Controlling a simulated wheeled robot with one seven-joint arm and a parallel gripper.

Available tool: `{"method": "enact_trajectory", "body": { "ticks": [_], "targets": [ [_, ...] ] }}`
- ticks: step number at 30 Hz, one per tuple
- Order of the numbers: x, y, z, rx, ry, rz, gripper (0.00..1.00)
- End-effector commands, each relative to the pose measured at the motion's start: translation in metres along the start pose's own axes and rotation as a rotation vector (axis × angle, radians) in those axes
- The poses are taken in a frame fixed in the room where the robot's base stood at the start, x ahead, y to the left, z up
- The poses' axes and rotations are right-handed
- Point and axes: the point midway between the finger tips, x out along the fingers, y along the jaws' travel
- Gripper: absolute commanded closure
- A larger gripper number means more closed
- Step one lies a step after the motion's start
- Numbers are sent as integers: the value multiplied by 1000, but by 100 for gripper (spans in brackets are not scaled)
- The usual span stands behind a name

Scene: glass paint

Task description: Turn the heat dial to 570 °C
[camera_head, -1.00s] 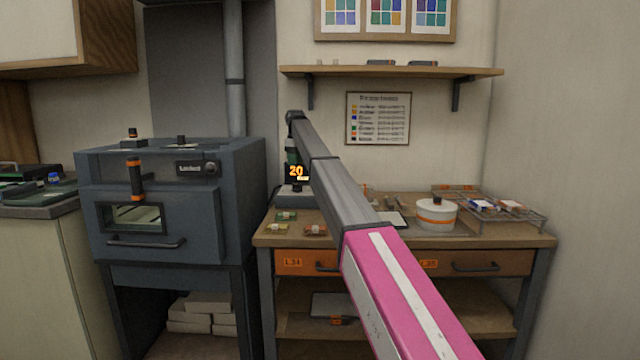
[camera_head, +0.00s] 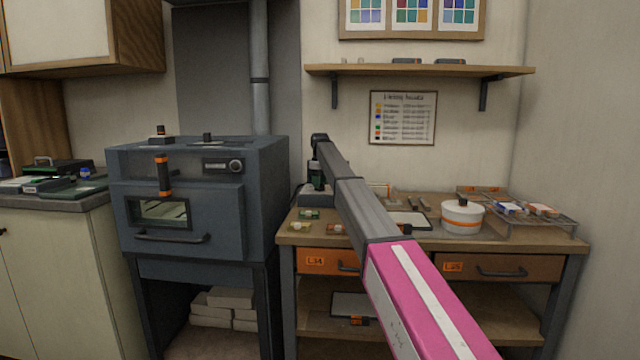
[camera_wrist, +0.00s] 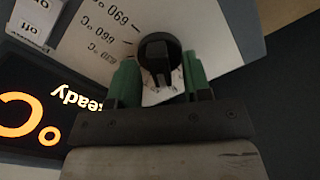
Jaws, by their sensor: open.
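The heat dial (camera_wrist: 158,50) is a round black knob with a raised bar, on a pale scale plate in the wrist view. In the head view the grey heating unit (camera_head: 316,196) stands on the bench, partly behind my arm and gripper (camera_head: 315,172).
The wooden bench (camera_head: 520,238) holds small coloured pieces (camera_head: 309,214), a white round pot (camera_head: 462,216) and a wire rack (camera_head: 545,222). A blue-grey kiln (camera_head: 200,200) stands left of it. A shelf (camera_head: 420,70) hangs above.

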Motion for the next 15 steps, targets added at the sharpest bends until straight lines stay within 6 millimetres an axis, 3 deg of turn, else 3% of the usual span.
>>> {"method": "enact_trajectory", "body": {
  "ticks": [7, 8, 12, 15],
  "targets": [
    [2, 0, 0, 0, 0, 0, 55],
    [2, 0, 0, 0, 0, 0, 59],
    [2, 0, 0, 0, 0, 0, 100],
    [2, 0, 0, 0, 0, 0, 100]
  ]
}}
